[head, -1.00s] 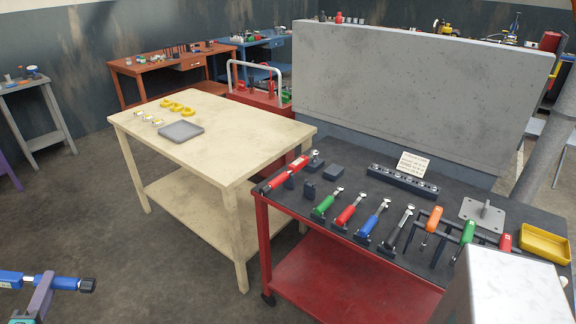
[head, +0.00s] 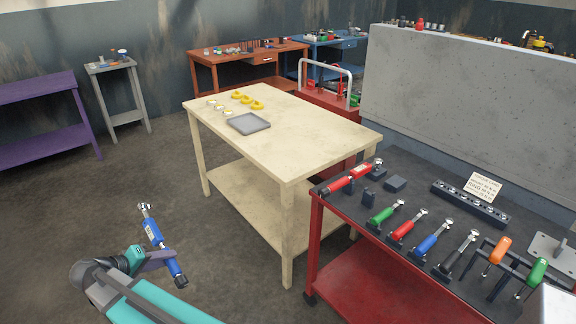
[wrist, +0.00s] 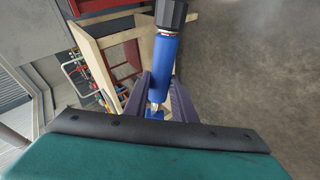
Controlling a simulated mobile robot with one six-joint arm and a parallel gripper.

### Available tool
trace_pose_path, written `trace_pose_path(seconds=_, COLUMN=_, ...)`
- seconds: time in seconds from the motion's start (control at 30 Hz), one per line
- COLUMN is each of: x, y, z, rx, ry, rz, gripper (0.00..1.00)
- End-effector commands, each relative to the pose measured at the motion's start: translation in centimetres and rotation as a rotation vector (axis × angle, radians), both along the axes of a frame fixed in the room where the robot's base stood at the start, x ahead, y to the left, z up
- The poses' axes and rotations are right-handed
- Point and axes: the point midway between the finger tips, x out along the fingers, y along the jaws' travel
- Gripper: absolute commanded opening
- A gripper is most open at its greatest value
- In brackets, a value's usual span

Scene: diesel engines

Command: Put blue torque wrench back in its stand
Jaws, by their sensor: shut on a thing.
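My gripper (head: 160,258) is shut on a blue torque wrench (head: 152,232), out over the floor at the lower left of the head view. The wrench is tilted, its silver head up and its black end down. In the wrist view the purple fingers (wrist: 160,100) close around it, and its blue handle (wrist: 165,62) runs up to the black end. Two dark blocks, a small holder (head: 368,195) and a low block (head: 395,184), stand beside the large red wrench (head: 350,178) on the cart. I cannot tell which is its stand.
The red cart (head: 335,207) has a dark top with green, red, blue and black wrenches, a socket rail (head: 470,205) and screwdrivers. A grey wall panel (head: 470,110) rises behind the cart. Floor nearby is clear.

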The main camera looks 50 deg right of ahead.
Motion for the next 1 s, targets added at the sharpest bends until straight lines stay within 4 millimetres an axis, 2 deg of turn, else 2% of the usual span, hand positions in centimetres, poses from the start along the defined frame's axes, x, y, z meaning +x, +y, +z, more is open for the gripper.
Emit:
trace_pose_path(seconds=0.03, x=0.2, y=-1.2, z=0.2, rx=0.019, ry=-0.003, rz=-0.041, gripper=0.00)
trace_pose_path(seconds=0.3, x=-0.5, y=-6.7, z=0.2, rx=0.126, ry=-0.019, rz=-0.232, gripper=0.00)
trace_pose_path(seconds=0.57, x=-1.4, y=-12.2, z=1.0, rx=0.214, ry=-0.047, rz=-0.396, gripper=0.00)
trace_pose_path(seconds=1.0, x=-3.9, y=-21.7, z=3.5, rx=0.337, ry=-0.114, rz=-0.636, gripper=0.00)
